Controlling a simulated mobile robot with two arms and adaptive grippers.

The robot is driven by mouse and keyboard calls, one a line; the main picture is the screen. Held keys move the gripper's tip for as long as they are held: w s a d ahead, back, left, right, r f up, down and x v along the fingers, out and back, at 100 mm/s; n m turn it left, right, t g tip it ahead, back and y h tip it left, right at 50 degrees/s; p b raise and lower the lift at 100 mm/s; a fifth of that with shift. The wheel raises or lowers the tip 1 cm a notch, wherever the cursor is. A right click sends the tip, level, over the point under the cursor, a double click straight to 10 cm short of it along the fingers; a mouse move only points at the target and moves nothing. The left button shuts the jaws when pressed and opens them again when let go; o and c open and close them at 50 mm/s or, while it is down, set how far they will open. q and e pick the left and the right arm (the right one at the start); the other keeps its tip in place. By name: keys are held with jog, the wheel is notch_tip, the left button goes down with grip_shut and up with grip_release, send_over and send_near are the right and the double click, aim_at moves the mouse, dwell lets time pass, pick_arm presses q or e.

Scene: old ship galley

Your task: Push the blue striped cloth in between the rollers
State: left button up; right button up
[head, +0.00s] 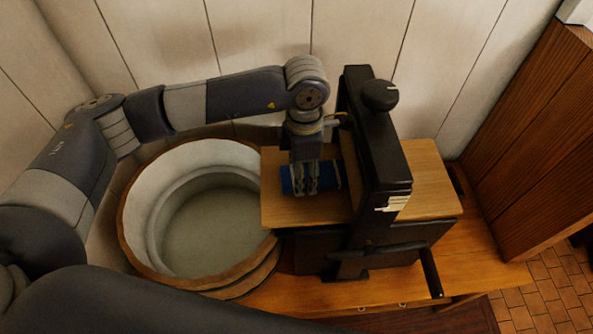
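The blue striped cloth (328,177) lies as a small rolled or folded bundle on the wringer's left wooden board (283,212). The black wringer frame (372,140) stands just to the right of the cloth. The rollers are hidden inside the frame, and I cannot tell whether the cloth touches them. My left gripper (306,187) points down at the cloth, with its fingers over the cloth's left part and close together. I cannot tell whether they grip it or only rest against it. My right gripper is not in view.
A round wooden tub (130,222) with a pale inside stands left of the wringer. A black knob (380,95) tops the frame, and a crank handle (431,272) sticks out at the front. The right board (430,180) is bare. A wooden cabinet (535,140) stands at the right.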

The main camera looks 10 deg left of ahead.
pick_arm(q)
jog(key=o, duration=1.1)
jog(key=shift+o, duration=0.2)
jog(key=shift+s+a, duration=0.1)
jog(key=shift+a, duration=0.15)
